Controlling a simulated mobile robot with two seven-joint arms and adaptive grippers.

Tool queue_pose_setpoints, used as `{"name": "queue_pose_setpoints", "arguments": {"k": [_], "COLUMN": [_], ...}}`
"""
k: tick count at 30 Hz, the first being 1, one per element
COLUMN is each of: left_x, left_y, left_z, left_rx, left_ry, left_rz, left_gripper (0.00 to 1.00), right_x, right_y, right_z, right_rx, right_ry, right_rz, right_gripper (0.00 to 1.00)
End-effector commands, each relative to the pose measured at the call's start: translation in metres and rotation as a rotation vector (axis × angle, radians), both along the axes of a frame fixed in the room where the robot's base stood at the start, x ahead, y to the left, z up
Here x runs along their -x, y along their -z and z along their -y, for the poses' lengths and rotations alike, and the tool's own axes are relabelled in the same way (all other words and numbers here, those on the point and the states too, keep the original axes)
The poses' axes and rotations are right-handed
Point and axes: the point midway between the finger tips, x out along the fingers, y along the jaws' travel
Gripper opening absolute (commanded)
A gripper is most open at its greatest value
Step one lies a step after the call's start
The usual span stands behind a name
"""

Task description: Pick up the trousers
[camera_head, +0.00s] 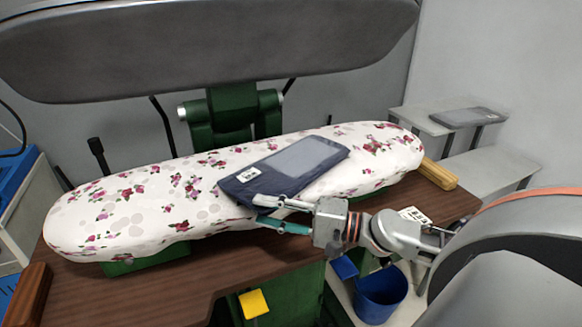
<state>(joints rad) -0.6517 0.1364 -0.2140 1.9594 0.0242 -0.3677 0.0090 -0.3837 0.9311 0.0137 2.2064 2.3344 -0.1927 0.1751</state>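The trousers look like a flat, folded dark navy bundle (314,172) with a lighter grey panel and a white label. They lie on the flower-patterned pressing board (150,203), near its middle. My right gripper (259,210) reaches in from the right at the near edge of the bundle. One finger lies over or just in front of that edge, and the teal-padded finger is below it. A gap shows between the fingers; I cannot tell whether cloth is inside it. My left gripper is not in view.
A large grey press head (210,45) hangs above the board on a green support. A wooden block (437,174) lies at the board's right end. A brown table (160,288) lies under the board. A blue bucket (381,297) stands below at the right. Light shelves stand at the back right.

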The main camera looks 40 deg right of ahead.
Motion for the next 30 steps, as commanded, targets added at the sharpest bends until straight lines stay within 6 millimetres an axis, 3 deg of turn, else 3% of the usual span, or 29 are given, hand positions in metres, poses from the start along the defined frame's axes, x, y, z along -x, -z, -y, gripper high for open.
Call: {"name": "queue_pose_setpoints", "arguments": {"k": [12, 23, 24, 28, 30], "left_x": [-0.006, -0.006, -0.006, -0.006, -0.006], "left_y": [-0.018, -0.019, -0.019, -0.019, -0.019], "left_z": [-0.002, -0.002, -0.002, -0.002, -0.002], "left_rx": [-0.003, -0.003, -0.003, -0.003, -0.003], "left_ry": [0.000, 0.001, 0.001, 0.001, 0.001], "left_rz": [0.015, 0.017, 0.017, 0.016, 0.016], "left_gripper": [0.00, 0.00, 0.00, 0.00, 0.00], "right_x": [-0.034, -0.037, -0.037, -0.037, -0.037], "right_y": [-0.004, -0.001, -0.001, -0.001, -0.001], "right_z": [-0.021, -0.025, -0.025, -0.025, -0.025], "right_rx": [0.001, 0.001, 0.001, 0.001, 0.001], "right_ry": [0.000, 0.000, 0.000, 0.000, 0.000], "right_rz": [0.002, -0.002, -0.002, -0.002, -0.002], "right_gripper": [0.34, 0.34, 0.31, 0.00, 0.00]}}
